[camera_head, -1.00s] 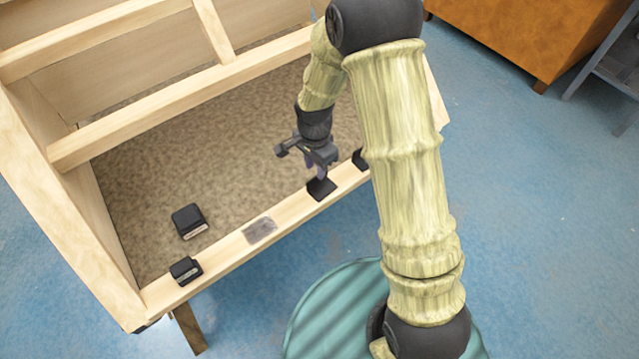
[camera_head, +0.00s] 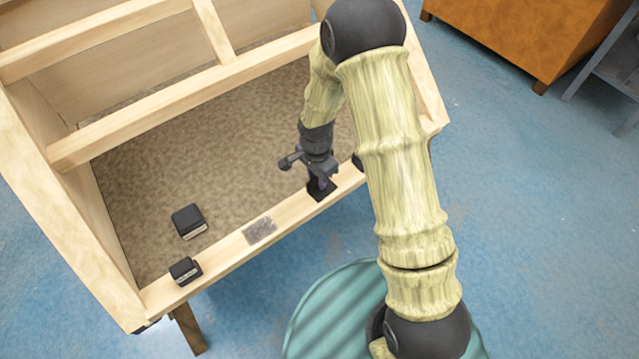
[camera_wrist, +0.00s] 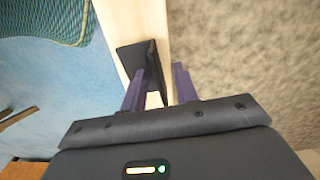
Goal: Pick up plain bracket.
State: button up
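The plain bracket, which I take to be the black angled piece (camera_head: 322,192), sits on the front wooden rail. It has a flat plate and an upright plate. In the wrist view the bracket (camera_wrist: 137,60) lies just ahead of the fingertips. My gripper (camera_head: 318,184) is down at the bracket. In the wrist view my gripper (camera_wrist: 158,78) is open, with a purple-grey finger on each side of the upright plate's near end. The gap to the right finger shows clearly; whether the left finger touches the bracket I cannot tell.
A black block (camera_head: 185,270) sits on the rail's left end. Another black block (camera_head: 188,221) lies on the brown speckled panel (camera_head: 250,150). A grey patch (camera_head: 260,231) is on the rail (camera_head: 225,249). A dark piece (camera_head: 357,162) is partly hidden by my arm.

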grip_shut()
jog(key=shift+r, duration=0.1)
dwell(0.3)
notch_tip(320, 180, up, 10)
jog(key=shift+f+p, duration=0.1)
jog(key=shift+p, duration=0.2)
dwell(0.6)
